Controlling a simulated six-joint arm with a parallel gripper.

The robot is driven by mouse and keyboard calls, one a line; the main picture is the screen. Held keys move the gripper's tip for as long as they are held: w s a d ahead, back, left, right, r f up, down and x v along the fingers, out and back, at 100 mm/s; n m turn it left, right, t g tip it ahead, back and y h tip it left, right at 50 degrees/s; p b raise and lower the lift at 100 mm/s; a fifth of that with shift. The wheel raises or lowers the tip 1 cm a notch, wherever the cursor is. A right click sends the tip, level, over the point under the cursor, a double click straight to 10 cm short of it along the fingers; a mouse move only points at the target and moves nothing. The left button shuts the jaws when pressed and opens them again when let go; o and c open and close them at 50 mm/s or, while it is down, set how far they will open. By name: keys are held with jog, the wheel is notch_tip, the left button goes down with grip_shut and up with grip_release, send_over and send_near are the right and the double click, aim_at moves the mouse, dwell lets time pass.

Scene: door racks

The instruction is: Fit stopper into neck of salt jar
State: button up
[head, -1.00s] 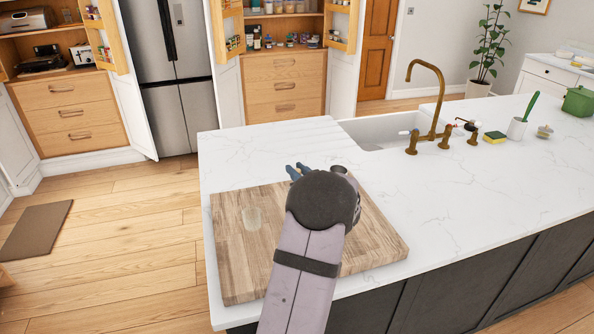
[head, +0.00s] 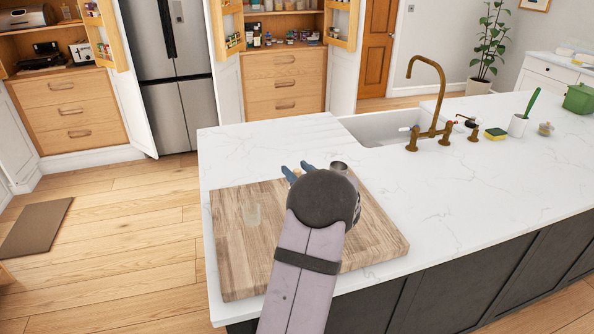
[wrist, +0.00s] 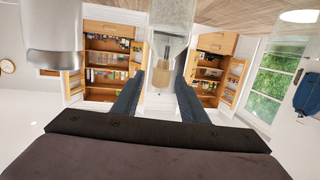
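My gripper (head: 299,168) is over the far part of the wooden board, with its two blue fingers spread. In the wrist view, which is upside down, the fingers (wrist: 160,82) stand on either side of a tan stopper (wrist: 161,78), with gaps beside it. A tan bit of it also shows between the fingers in the head view. A clear glass jar (wrist: 172,20), apparently the salt jar, is in line with the stopper. How deep the stopper sits in the neck I cannot tell. My arm hides the jar in the head view.
A metal cup (head: 338,167) stands close to the right of my gripper and also shows in the wrist view (wrist: 52,28). The sink and brass tap (head: 440,100) lie beyond at right.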

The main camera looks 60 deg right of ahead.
jog(key=b+v, duration=0.2)
jog(key=v, duration=0.5)
jog(key=shift+s, duration=0.15)
dwell(0.5)
